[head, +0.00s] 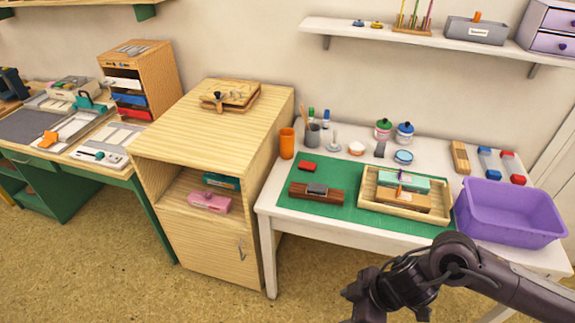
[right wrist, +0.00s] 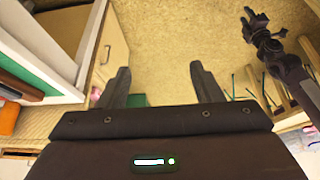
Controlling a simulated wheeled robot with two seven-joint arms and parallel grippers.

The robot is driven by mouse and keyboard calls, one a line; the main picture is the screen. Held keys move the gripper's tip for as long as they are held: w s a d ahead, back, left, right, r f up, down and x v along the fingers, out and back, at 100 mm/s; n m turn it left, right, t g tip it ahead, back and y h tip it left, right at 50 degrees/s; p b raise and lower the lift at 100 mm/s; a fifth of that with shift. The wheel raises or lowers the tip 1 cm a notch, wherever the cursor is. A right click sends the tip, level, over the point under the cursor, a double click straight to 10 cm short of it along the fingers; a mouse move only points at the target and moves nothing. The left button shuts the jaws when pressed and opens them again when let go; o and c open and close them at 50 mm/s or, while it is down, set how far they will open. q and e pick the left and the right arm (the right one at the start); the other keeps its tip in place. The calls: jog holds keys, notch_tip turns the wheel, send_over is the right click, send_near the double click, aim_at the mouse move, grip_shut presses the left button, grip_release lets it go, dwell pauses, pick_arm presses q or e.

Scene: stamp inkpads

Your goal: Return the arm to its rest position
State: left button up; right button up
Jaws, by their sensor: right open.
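My right arm (head: 410,280) comes in from the lower right of the head view, held in front of the white table's front edge. Its gripper's fingers are hard to make out there, at the bottom edge. In the right wrist view my right gripper (right wrist: 161,82) shows two dark fingers spread apart with nothing between them but the floor beyond. A second dark arm with a gripper (right wrist: 258,25), seemingly my left, hangs at the upper right of the right wrist view; its jaws are too small to tell. No left arm shows in the head view.
The white table (head: 345,232) holds a green mat (head: 345,208), a wooden tray (head: 368,200) with a teal and an orange-brown box, and a purple bin (head: 510,225) at right. A wooden cabinet (head: 200,240) stands to its left. The floor (head: 110,285) in front is clear.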

jog(key=w+a+f+m+t+y, duration=0.2)
jog(key=w+f+m+t, duration=0.15)
jog(key=w+f, duration=0.6)
jog(key=s+d+f+m+h, duration=0.1)
jog(key=d+f+m+h, duration=0.2)
jog(key=f, duration=0.6)
jog(key=s+d+f+m, duration=0.25)
jog(key=d+f, duration=0.25)
jog(key=f, duration=0.5)
pick_arm(q)
jog(key=shift+w, duration=0.35)
pick_arm(e)
jog(key=s+d+f+m+g+h, duration=0.1)
jog(key=s+f, duration=0.4)
jog(key=s, duration=0.5)
jog(key=s+d+f+m+g+h, duration=0.1)
jog(key=s+f, duration=0.4)
jog(key=s, duration=0.6)
jog(key=s+d+f+m+g+h, duration=0.1)
jog(key=s+f, duration=0.4)
jog(key=s, duration=0.5)
jog(key=shift+s+d+f+g+h, duration=0.3)
jog(key=shift+d+f+g+h, duration=0.1)
jog(key=shift+d+g+h, duration=0.25)
